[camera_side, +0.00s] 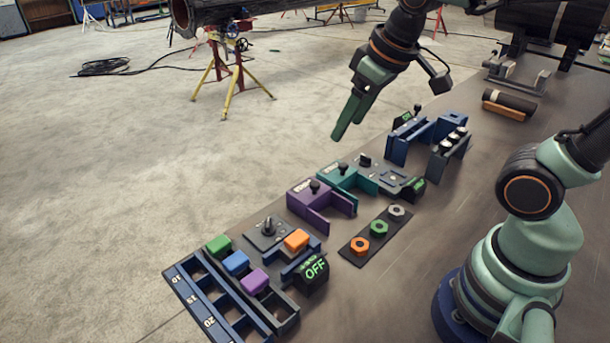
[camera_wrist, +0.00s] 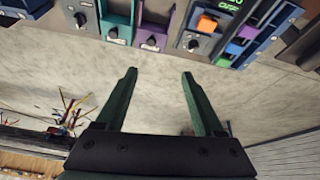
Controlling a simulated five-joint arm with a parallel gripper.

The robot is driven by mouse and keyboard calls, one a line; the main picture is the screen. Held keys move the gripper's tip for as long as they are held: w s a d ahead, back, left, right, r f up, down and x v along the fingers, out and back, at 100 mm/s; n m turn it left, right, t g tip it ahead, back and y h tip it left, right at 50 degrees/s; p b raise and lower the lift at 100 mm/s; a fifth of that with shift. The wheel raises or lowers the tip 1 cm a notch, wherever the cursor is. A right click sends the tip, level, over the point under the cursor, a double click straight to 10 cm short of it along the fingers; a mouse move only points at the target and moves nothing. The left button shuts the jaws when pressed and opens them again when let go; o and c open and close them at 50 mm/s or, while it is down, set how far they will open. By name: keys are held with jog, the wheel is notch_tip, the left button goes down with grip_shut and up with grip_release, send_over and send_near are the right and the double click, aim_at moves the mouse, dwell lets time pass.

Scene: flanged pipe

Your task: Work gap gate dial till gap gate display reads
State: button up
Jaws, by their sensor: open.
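Three knobs with small displays stand on the bench; I cannot read which is the gap gate. One dark knob (camera_side: 268,228) is on a plate beside a display (camera_side: 313,269) reading OFF; the knob shows in the wrist view too (camera_wrist: 193,43). A second knob (camera_side: 364,160) is on a grey panel near a green-lit display (camera_side: 415,186), too small to read. A third knob (camera_side: 417,108) is by a small green display (camera_side: 405,118) at a blue gate-like block (camera_side: 408,142). My gripper (camera_side: 341,131) is open and empty, above the bench's far edge, touching nothing; its fingers show in the wrist view (camera_wrist: 159,75).
Purple (camera_side: 318,201) and teal (camera_side: 343,176) knobbed blocks stand between the panels. Orange, green, blue and purple blocks sit near a numbered blue rack (camera_side: 205,306). A dark plate (camera_side: 372,239) holds coloured nuts. Open floor (camera_side: 150,150) lies beyond the bench.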

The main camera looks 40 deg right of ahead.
jog(key=shift+s+d+f+m+t, duration=0.1)
jog(key=shift+s+d+m+t, duration=0.15)
jog(key=shift+s+d+m, duration=0.3)
jog(key=shift+s+d+f+m+t, duration=0.1)
jog(key=shift+s+d+m+t, duration=0.2)
jog(key=shift+s, duration=0.45)
jog(key=shift+r, duration=0.1)
jog(key=n+g, duration=0.6)
jog(key=n, duration=0.3)
send_over(268, 222)
notch_tip(268, 222, down, 11)
notch_tip(268, 222, down, 11)
jog(key=shift+f, duration=0.2)
grip_shut()
